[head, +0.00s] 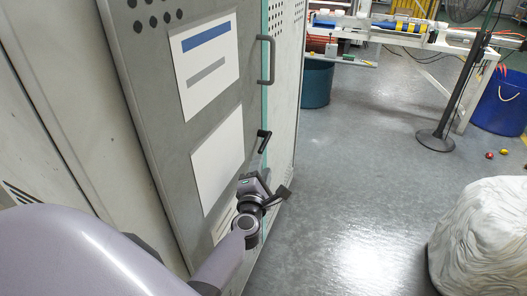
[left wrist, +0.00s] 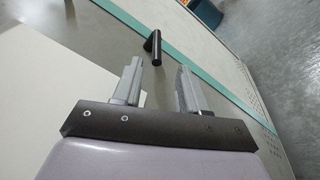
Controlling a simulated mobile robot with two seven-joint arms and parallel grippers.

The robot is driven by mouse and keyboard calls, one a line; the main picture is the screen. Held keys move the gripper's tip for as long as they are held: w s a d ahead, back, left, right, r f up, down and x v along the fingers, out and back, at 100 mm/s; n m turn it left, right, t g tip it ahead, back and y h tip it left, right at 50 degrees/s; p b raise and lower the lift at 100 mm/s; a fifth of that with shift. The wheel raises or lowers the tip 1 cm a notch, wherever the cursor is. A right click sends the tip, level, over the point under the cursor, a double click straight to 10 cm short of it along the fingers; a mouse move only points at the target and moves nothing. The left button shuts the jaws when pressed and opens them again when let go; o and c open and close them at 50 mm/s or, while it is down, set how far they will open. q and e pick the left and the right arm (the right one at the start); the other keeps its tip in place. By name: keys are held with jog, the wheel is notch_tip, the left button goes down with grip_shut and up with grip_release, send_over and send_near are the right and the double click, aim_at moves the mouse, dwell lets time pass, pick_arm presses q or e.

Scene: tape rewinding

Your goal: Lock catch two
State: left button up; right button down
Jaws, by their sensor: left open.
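A black catch lever (head: 264,138) sits at the edge of the grey cabinet door (head: 150,90), below the door handle. In the left wrist view the catch (left wrist: 157,46) lies just beyond my fingertips, near the teal edge strip. My left gripper (head: 260,168) is below the catch in the head view. Its two fingers (left wrist: 160,70) are apart with nothing between them, and the catch looks clear of them. A dark lever-like part (head: 277,197) shows beside the gripper; I cannot tell whether it is another catch. My right gripper is not in view.
A grey door handle (head: 267,60) stands out above the catch. White panels (head: 217,160) lie flat on the door.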

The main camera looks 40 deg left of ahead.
aim_at(262, 151)
pick_arm(q)
jog(key=n, duration=0.1)
jog(key=w+a+n+y, duration=0.1)
jog(key=shift+w+a+n+g, duration=0.15)
jog(key=shift+a+n+g, duration=0.1)
jog(key=shift+n+g, duration=0.15)
jog(key=shift+b+x, duration=1.3)
jog(key=shift+x, duration=2.05)
jog(key=shift+d, duration=0.1)
grip_shut()
